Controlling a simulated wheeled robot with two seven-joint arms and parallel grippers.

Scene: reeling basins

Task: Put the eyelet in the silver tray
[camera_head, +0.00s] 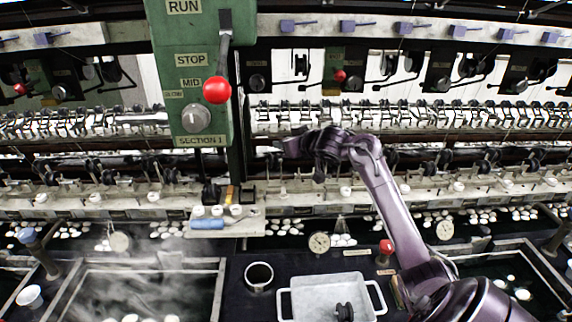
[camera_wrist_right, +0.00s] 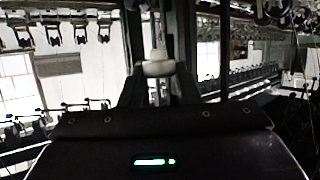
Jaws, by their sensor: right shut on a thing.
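The silver tray (camera_head: 300,303) is a shallow pale metal pan with side handles, at the bottom middle of the head view. My right gripper (camera_head: 296,146) is raised beside the machine's reeling row, far above and behind the tray. In the right wrist view the gripper (camera_wrist_right: 158,88) is shut on a small pale piece with a rounded collar and a narrow upper stem (camera_wrist_right: 158,67). It looks like the eyelet, though its hole cannot be made out. In the head view the held piece is hidden or too small to tell. My left gripper is not in view.
A black spool-like part (camera_head: 345,311) lies in the tray. A dark cup (camera_head: 259,276) stands left of it. A green control box (camera_head: 190,75) with a red-knobbed lever (camera_head: 217,90) hangs left of my gripper. A small shelf (camera_head: 228,228) holds several pale pieces. A steaming basin (camera_head: 135,290) lies at left.

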